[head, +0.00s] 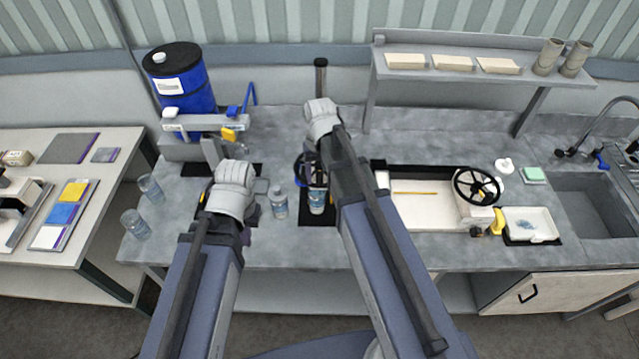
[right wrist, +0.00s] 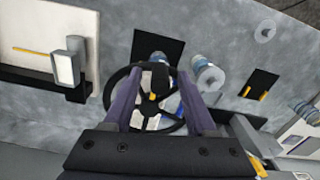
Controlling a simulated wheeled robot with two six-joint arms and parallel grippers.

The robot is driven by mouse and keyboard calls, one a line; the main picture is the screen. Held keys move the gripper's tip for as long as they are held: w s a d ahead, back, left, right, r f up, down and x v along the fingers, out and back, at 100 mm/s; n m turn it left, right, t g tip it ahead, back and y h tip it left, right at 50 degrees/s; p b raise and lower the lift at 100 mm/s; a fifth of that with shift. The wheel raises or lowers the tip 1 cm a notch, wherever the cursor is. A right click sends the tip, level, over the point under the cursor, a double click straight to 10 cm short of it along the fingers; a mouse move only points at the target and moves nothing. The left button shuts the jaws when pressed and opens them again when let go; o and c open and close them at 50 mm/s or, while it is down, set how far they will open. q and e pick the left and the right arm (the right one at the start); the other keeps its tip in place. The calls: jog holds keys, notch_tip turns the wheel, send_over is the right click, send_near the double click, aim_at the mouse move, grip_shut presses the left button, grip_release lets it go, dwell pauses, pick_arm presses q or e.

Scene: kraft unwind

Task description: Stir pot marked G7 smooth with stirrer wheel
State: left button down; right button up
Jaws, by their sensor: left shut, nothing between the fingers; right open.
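A stirrer wheel, a black ring with spokes, shows in the head view (head: 300,168) just left of my right forearm and in the right wrist view (right wrist: 110,88). My right gripper (right wrist: 158,78) is open, its two fingers extending over the wheel with the hub between them; contact is unclear. Under the wheel, a pale blue-labelled pot (head: 317,201) stands on a black mat (head: 318,221). Its label is too small to read. My left gripper (head: 230,180) is at the left, fingers hidden behind its wrist, with nothing held visible.
A clear bottle (head: 278,203) stands left of the pot. A blue drum (head: 182,90) is at the back left, two glasses (head: 150,188) at the left edge. Right are a shallow tray (head: 415,205), another black wheel (head: 477,186) and a sink (head: 600,205).

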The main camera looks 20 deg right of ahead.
jog(key=shift+f, duration=0.4)
grip_shut()
dwell(1.2)
